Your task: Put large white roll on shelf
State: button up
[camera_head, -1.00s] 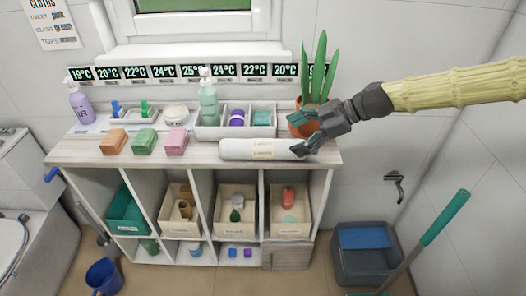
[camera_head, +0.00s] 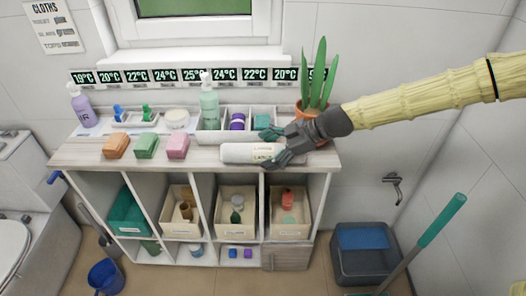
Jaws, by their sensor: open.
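The large white roll (camera_head: 238,153) lies on its side along the front part of the shelf unit's wooden top (camera_head: 200,158). Printed text shows near its right end. My gripper (camera_head: 272,147) comes in from the right, its fingers open around the right part of the roll. One finger shows behind the roll and one over its front right side. I cannot tell whether the fingers touch it. The roll's right end is hidden by the gripper. Below the top, the shelf unit has upper compartments with bins and lower open compartments.
A potted plant (camera_head: 316,85) stands right behind my gripper. A white divided tray (camera_head: 240,123) and a green pump bottle (camera_head: 209,102) stand behind the roll. A pink block (camera_head: 178,146) sits to its left. Bins such as the beige one (camera_head: 289,226) fill the upper compartments.

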aim_at(259, 146)
jog(key=shift+a+f, duration=0.1)
jog(key=shift+a, duration=0.05)
jog(key=shift+c, duration=0.3)
jog(key=c, duration=1.4)
jog(key=shift+r+b, duration=0.3)
jog(key=shift+r, duration=1.35)
jog(key=s+r+b, duration=0.1)
jog(key=s+b, duration=0.2)
jog(key=s, duration=1.3)
jog(key=shift+r, duration=0.4)
